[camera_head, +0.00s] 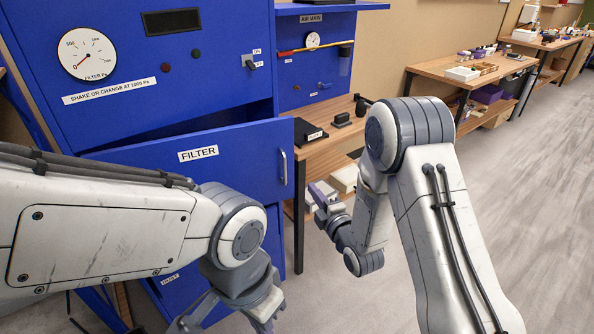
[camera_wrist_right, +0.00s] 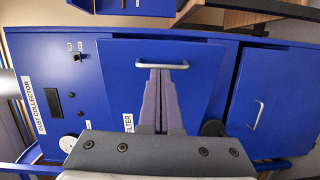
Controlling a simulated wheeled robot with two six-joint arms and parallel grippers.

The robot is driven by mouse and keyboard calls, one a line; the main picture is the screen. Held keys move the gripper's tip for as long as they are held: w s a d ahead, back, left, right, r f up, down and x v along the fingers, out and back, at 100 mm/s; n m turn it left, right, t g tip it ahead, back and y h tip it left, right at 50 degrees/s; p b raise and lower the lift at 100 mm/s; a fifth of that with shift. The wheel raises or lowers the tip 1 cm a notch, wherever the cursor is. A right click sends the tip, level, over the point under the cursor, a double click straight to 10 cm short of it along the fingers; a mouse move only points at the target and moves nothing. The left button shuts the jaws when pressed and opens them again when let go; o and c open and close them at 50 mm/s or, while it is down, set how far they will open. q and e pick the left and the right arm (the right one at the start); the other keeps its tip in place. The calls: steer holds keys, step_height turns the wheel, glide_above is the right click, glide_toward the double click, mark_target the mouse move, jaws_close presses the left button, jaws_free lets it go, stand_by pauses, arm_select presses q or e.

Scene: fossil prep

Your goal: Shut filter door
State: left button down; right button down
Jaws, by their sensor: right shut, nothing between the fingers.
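The blue filter door (camera_head: 220,160), labelled FILTER, stands ajar on the blue cabinet, with a dark gap along its top. Its pale bar handle (camera_head: 283,167) is near the right edge. In the right wrist view the door (camera_wrist_right: 205,95) fills the middle, with the handle (camera_wrist_right: 162,66) at one end. My right gripper (camera_head: 322,200) is right of the door; its purple fingers (camera_wrist_right: 160,78) are shut and empty, tips appearing close to the handle. I cannot tell whether they touch it. My left gripper (camera_head: 265,302) is low in front of the cabinet, its fingertips unclear.
The cabinet (camera_head: 215,75) carries a round gauge (camera_head: 87,54) and a switch. A wooden bench (camera_head: 345,130) with small dark items stands right of the door. A lower blue door (camera_wrist_right: 262,105) is beside the filter door. The floor at right is clear.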

steer(key=p, duration=0.4)
glide_toward(293, 158)
steer(key=x, duration=0.5)
steer(key=shift+w+a, duration=0.15)
steer(key=shift+a, duration=0.05)
steer(key=shift+x, duration=0.75)
